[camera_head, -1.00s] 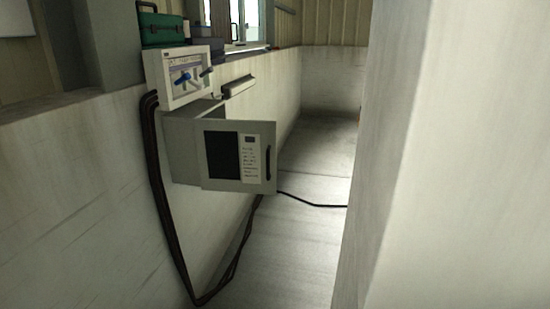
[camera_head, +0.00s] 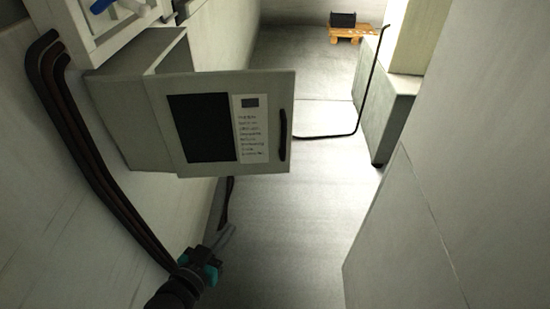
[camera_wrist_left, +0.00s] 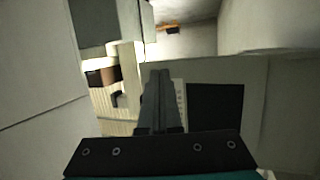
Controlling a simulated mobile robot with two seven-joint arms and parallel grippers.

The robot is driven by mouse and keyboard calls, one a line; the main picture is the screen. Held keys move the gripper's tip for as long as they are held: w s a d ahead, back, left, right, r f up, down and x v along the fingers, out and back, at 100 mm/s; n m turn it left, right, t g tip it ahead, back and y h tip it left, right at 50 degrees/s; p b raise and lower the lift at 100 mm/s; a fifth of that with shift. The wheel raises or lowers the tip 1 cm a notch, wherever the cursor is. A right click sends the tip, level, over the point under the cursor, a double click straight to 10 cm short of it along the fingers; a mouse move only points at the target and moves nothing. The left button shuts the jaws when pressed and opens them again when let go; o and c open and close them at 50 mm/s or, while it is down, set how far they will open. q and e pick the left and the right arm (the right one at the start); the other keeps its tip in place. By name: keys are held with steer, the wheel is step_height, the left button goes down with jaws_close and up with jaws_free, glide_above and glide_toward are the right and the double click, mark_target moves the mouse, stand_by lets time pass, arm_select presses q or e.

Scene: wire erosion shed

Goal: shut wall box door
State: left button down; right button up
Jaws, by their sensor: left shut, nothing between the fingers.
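The grey wall box (camera_head: 118,120) is mounted on the left wall in the head view. Its door (camera_head: 220,86) stands open, swung out from the wall, with a dark window, a white label and a black bar handle (camera_head: 282,135) at its free edge. My left gripper (camera_head: 224,237) is below the door and apart from it in that view. Its fingers (camera_wrist_left: 160,75) are together and empty in the left wrist view, where the door (camera_wrist_left: 250,78) with its dark window shows behind and right of them. My right gripper is out of view.
Thick dark cables (camera_head: 85,150) run down the left wall. A tall pale surface (camera_head: 480,130) closes off the right side. A grey block (camera_head: 385,110) and a wooden pallet (camera_head: 350,32) with a black box stand farther back. The floor between is mostly clear.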

arm_select(q)
step_height(320, 180, up, 8)
steer(key=d+r+m+t+h, duration=0.1)
steer(key=d+h, duration=0.1)
steer(key=d, duration=0.1)
steer(key=t+h, duration=0.1)
glide_toward(282, 148)
steer(key=x, duration=0.6)
steer(key=shift+w+d+f+b, duration=0.1)
steer(key=shift+w+d+b, duration=0.05)
steer(key=shift+w+b, duration=0.25)
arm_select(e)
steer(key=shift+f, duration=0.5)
arm_select(q)
steer(key=shift+w, duration=0.1)
